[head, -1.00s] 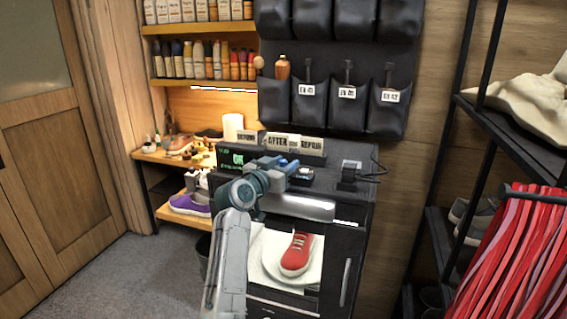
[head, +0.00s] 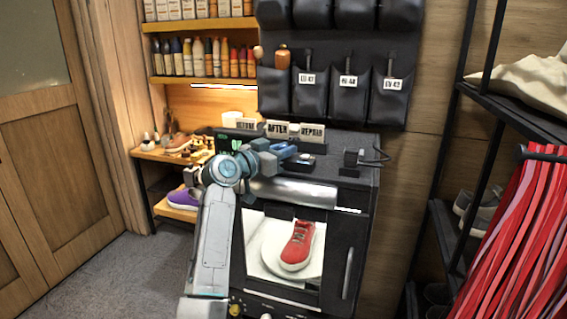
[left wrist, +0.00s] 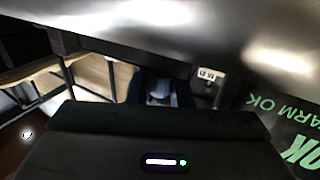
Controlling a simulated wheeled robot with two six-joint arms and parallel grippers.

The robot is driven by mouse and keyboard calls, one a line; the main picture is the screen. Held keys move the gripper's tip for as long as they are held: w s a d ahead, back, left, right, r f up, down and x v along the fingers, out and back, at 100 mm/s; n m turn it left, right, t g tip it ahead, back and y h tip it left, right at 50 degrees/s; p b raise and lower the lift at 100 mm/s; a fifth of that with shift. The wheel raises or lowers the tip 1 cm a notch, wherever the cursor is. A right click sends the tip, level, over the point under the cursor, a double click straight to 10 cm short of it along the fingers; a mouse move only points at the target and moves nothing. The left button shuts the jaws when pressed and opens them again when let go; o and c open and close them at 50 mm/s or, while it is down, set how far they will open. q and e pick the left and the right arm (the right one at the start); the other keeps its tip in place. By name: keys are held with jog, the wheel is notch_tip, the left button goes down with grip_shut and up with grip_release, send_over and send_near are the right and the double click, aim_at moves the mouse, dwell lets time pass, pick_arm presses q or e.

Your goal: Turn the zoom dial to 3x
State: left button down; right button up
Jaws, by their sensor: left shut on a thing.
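My left gripper (head: 284,152) reaches over the top of a black cabinet, beside a small dark box (head: 308,160). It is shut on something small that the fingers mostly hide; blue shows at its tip. In the left wrist view a grey-blue part (left wrist: 160,92) shows past the dark gripper body, too blurred to name. I cannot make out the zoom dial or its markings. My right gripper is not in view.
The black cabinet (head: 350,225) holds a red sneaker (head: 298,245) on a white plate. A black stand (head: 351,163) with a cable is at the right. Hanging pockets (head: 350,95) are behind.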

pick_arm(q)
jog(key=shift+g, duration=0.3)
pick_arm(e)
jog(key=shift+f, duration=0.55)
pick_arm(q)
jog(key=c, duration=1.4)
grip_release()
jog(key=shift+o, duration=0.2)
